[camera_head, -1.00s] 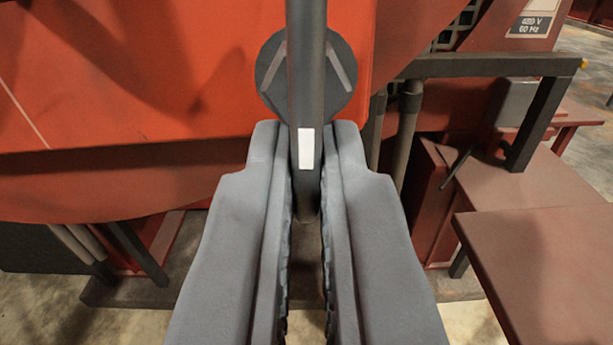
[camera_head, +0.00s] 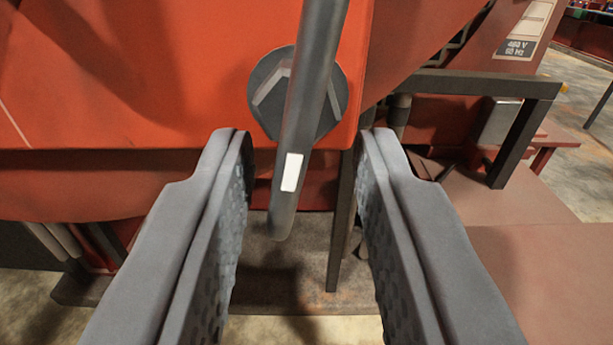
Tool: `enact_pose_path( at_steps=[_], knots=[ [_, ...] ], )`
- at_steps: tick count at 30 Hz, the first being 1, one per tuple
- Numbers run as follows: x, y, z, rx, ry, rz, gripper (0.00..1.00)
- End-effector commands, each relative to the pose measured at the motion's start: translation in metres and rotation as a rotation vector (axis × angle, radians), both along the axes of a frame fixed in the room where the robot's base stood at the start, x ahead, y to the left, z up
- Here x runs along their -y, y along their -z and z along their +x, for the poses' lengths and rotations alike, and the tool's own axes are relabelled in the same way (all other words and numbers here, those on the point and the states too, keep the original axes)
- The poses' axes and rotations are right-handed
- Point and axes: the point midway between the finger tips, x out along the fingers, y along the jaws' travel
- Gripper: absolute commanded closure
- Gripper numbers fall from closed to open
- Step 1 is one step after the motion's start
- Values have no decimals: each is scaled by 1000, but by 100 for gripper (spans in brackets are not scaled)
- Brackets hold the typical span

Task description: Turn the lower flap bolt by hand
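The flap bolt (camera_head: 265,101) is a dark grey hexagonal head on a round disc, set low on the orange-red panel (camera_head: 170,70). A dark grey bar (camera_head: 304,110) with a white mark near its lower end crosses in front of the bolt and hides part of it. The bar leans, its lower end to the left. My gripper (camera_head: 300,145) is open, one finger on each side of the bar's lower end. Clear gaps show between the bar and both fingers. Whether the bar is fixed to the bolt is hidden.
A dark metal frame (camera_head: 480,84) stands at right, above brown-red flat surfaces (camera_head: 545,260). A thin dark post (camera_head: 342,225) stands behind the right finger. Concrete floor (camera_head: 275,327) shows below.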

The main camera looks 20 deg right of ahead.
Motion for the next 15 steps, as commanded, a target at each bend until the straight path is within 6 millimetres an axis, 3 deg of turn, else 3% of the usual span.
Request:
enact_pose_path(
  at_steps=[8,15],
  knots=[
    [-4,0,-9,-1,-1,0,72],
    [-16,0,-46,-1,-2,1,72]
  ],
)
